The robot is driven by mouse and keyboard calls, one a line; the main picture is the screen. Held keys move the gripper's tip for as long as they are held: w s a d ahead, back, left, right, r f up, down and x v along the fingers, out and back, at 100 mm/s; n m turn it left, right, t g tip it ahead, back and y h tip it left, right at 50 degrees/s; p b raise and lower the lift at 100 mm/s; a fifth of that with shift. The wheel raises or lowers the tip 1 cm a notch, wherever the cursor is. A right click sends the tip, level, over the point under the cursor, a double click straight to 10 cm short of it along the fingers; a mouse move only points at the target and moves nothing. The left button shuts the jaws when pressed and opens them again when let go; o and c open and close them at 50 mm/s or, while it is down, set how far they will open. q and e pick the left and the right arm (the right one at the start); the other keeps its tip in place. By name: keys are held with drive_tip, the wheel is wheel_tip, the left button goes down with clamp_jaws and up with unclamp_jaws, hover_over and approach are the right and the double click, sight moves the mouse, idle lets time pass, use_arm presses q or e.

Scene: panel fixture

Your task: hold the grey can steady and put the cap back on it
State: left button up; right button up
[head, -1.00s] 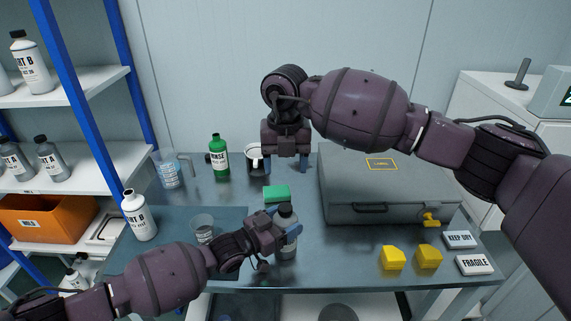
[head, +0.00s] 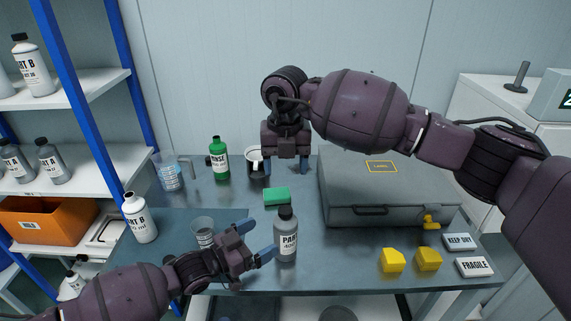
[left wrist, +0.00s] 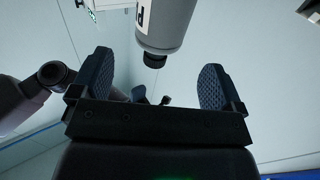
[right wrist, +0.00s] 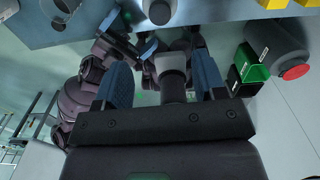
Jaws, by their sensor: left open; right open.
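The grey can (head: 286,240) stands upright near the table's front edge, its label facing front. A dark cap (head: 286,212) sits on its top. In the left wrist view the can (left wrist: 167,22) shows above the fingers with its dark cap end (left wrist: 154,59) towards them. My left gripper (head: 252,242) is open and empty, just left of the can and apart from it. My right gripper (head: 286,167) is open at the back of the table, beside the black mug and well behind the can. Whether the cap is screwed tight cannot be told.
A green sponge (head: 277,196) lies behind the can. A grey case (head: 385,207) and yellow blocks (head: 393,260) are to the right. A green bottle (head: 218,160) and black mug (head: 256,160) stand at the back.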

use_arm(q)
drive_tip(key=shift+v, duration=1.45)
